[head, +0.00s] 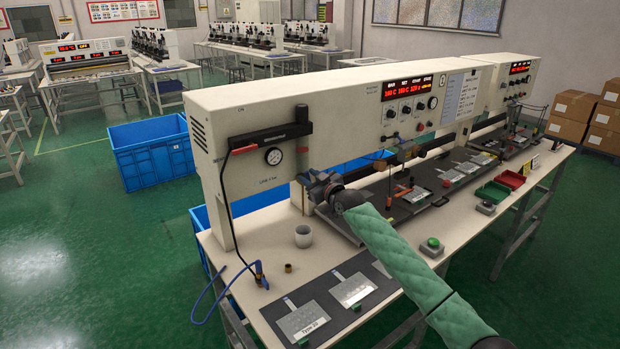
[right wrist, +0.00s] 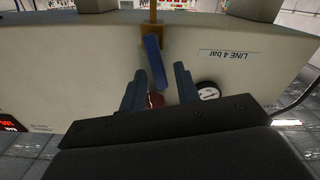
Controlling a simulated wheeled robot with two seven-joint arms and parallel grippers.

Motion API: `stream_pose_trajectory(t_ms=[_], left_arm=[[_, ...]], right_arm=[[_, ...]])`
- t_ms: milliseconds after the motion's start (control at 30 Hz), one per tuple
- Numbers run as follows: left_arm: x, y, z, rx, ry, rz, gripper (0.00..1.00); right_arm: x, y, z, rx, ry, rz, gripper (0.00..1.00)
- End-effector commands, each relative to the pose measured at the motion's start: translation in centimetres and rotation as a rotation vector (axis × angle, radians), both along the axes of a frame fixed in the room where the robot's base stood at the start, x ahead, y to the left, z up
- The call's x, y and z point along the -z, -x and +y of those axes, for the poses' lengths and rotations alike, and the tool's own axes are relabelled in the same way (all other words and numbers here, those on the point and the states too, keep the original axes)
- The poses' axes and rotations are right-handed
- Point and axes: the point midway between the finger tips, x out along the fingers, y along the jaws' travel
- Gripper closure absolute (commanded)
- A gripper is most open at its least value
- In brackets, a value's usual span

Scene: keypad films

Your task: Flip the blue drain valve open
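In the right wrist view, the blue drain valve lever (right wrist: 155,62) runs along a brass valve body (right wrist: 148,32), slightly tilted, against the cream machine front. My right gripper (right wrist: 158,76) is open, its two dark fingers apart on either side of the lever's near end. I cannot tell whether either finger touches it. In the head view, my right gripper (head: 312,187) is at the machine's left end, below the dark pipe, and hides the lever. My left gripper is not in view.
A round gauge (head: 273,157) and a red knob (head: 303,149) sit close to my right gripper. A white cup (head: 303,237), a brass piece (head: 288,268) and a blue hose (head: 236,277) are on the bench below. Film plates (head: 303,319) lie at the front.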

Motion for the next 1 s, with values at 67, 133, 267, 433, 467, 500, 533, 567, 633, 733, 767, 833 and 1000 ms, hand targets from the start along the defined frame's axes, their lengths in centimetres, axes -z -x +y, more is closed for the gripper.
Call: stream_pose_trajectory(t_ms=[67, 133, 267, 433, 467, 500, 533, 567, 633, 733, 767, 833, 1000], left_arm=[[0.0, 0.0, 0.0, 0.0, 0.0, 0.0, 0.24], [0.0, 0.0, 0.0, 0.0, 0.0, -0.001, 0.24], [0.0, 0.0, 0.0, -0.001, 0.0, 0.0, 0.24], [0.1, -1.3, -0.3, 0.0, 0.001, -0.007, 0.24], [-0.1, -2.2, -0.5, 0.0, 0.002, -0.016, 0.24], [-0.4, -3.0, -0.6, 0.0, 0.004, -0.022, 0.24], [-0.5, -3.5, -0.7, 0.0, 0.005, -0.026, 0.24], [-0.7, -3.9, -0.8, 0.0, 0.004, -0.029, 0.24], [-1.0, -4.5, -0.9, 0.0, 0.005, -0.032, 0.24], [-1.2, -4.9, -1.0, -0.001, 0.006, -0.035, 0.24], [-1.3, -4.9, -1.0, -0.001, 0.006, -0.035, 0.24], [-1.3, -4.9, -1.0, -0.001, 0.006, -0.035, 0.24], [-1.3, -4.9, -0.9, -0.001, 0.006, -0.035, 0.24]], right_arm=[[0.0, 0.0, 0.0, 0.0, 0.0, 0.0, 0.85], [0.0, 0.0, 0.0, 0.0, 0.0, 0.0, 0.99], [0.0, 0.0, 0.0, 0.0, -0.001, 0.001, 1.0], [0.3, -0.2, -0.3, 0.0, -0.068, 0.049, 1.0], [0.3, -0.2, -0.3, 0.0, -0.09, 0.064, 1.0], [0.3, -0.3, -0.5, 0.001, -0.119, 0.085, 1.0], [0.3, -0.4, -0.6, 0.001, -0.14, 0.1, 1.0], [0.2, -0.4, -0.6, 0.0, -0.159, 0.116, 1.0], [0.1, -0.5, -0.7, 0.0, -0.197, 0.143, 1.0], [-0.1, -0.6, -0.9, 0.0, -0.224, 0.163, 1.0], [-0.1, -0.6, -0.9, 0.0, -0.227, 0.165, 1.0], [-0.1, -0.6, -0.9, 0.0, -0.227, 0.165, 1.0], [-0.1, -0.6, -0.9, 0.0, -0.227, 0.165, 1.0]])
